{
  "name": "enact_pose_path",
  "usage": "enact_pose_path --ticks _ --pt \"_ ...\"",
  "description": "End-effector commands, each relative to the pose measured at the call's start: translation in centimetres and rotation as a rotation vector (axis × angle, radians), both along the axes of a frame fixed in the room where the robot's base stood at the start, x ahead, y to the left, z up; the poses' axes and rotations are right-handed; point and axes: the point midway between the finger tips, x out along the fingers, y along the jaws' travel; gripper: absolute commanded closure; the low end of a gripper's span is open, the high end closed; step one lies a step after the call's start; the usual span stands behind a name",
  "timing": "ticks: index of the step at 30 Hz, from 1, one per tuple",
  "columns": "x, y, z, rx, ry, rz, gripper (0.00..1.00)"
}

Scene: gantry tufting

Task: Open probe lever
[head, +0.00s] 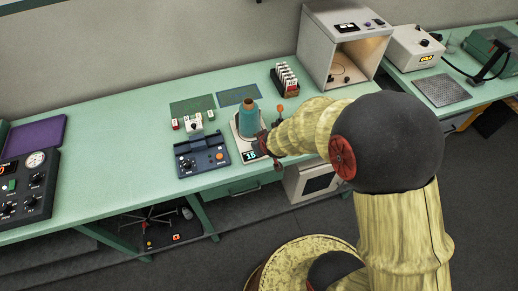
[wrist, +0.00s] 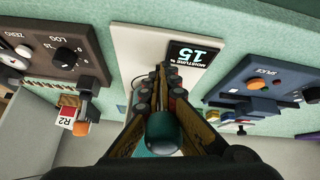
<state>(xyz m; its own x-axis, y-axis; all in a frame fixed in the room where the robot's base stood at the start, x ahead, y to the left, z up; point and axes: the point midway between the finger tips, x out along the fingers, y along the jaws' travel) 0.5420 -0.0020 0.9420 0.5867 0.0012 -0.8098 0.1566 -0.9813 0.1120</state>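An orange-tipped lever (head: 281,108) stands behind my gripper, right of a teal spool (head: 248,119); I cannot tell for sure that it is the probe lever. An orange-ended lever (wrist: 80,128) also shows at left in the wrist view, beside a tag marked R2. The white moisture meter (wrist: 130,50) has a display reading 15 (wrist: 190,54). My gripper (head: 268,152) is at the meter's right front edge, by its display.
A blue panel (head: 203,155) with an orange knob sits left of the meter. A dark box with LOG and ZERO knobs (wrist: 62,50) is close on the other side. A card rack (head: 285,78) and an open white cabinet (head: 345,50) stand behind.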

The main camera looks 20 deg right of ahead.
Motion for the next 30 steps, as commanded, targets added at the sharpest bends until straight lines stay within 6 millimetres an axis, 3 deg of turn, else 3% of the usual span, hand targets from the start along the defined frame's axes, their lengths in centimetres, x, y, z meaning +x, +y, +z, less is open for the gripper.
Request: enact_pose_path --ticks 10,26,30 --pt "-0.29 0.28 -0.23 0.0 -0.115 0.007 1.0" --pt "-0.35 0.32 -0.15 -0.001 -0.135 0.009 1.0" --pt "-0.35 0.32 -0.17 -0.001 -0.135 0.009 0.93"
